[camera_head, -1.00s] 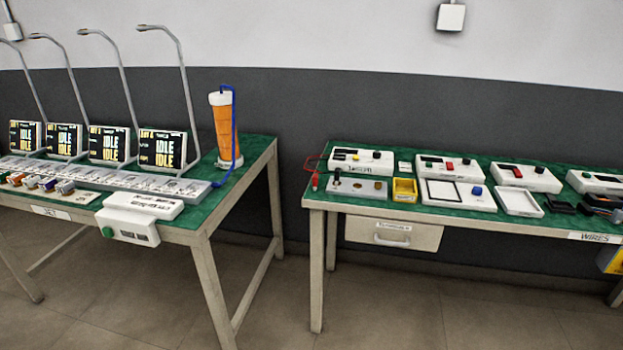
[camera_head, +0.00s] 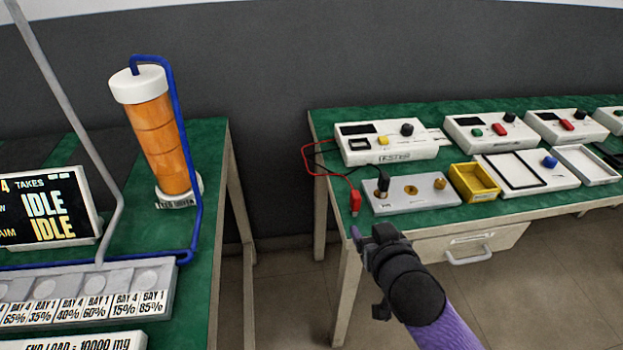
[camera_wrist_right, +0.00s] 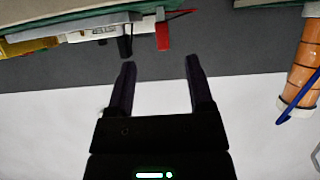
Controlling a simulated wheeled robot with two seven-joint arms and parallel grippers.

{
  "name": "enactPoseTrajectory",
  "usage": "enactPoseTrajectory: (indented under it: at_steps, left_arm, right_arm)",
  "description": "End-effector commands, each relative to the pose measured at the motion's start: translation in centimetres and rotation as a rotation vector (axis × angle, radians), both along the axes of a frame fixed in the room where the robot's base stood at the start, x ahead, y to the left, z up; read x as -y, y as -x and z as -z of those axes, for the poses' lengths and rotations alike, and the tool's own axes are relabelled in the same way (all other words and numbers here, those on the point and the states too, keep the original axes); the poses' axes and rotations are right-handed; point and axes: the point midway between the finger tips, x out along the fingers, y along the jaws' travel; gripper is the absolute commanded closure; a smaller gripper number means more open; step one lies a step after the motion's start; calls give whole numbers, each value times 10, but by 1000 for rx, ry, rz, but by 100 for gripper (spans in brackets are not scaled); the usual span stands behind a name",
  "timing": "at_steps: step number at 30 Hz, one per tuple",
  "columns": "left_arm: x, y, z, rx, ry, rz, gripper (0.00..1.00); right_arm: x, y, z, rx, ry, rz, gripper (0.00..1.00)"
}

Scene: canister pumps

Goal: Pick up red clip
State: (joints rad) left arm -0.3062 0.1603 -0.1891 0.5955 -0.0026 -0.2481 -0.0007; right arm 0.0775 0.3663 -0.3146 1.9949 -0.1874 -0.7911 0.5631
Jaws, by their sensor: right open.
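The red clip (camera_head: 355,200) hangs at the end of a red wire at the left front corner of the right-hand table. It also shows in the right wrist view (camera_wrist_right: 162,36), just beyond the fingertips. My right gripper (camera_head: 366,233) is in front of the table edge, a little below and nearer than the clip. In the wrist view its two fingers (camera_wrist_right: 158,66) are spread with nothing between them. The clip lines up roughly with the gap, close to the middle. My left gripper is not in view.
A black clip (camera_head: 383,182) stands at the left of a white board (camera_head: 415,200) with brass contacts, right of the red clip. A white tester (camera_head: 385,148) is behind, and a yellow bin (camera_head: 474,182) to the right. The left table holds an orange column (camera_head: 160,145).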

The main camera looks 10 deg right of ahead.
Motion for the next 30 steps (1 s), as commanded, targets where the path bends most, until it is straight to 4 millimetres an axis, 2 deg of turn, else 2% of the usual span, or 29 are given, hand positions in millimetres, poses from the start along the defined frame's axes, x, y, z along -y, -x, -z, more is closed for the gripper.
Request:
enactPoseTrajectory:
  at_steps: [3,10,18,25,26,30]
  left_arm:
    - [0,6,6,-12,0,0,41]
    - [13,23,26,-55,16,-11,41]
    - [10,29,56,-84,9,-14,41]
    - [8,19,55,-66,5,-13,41]
    - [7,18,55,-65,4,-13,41]
    - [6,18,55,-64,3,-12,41]
  right_arm:
    - [-2,-8,-7,28,-9,-1,32]
    - [-3,-45,10,26,-10,-2,32]
    - [-1,-91,25,24,-9,-1,32]
    - [-1,-95,21,25,-10,-2,32]
    - [-1,-95,21,25,-10,-2,34]
    - [-1,-95,21,25,-10,-2,64]
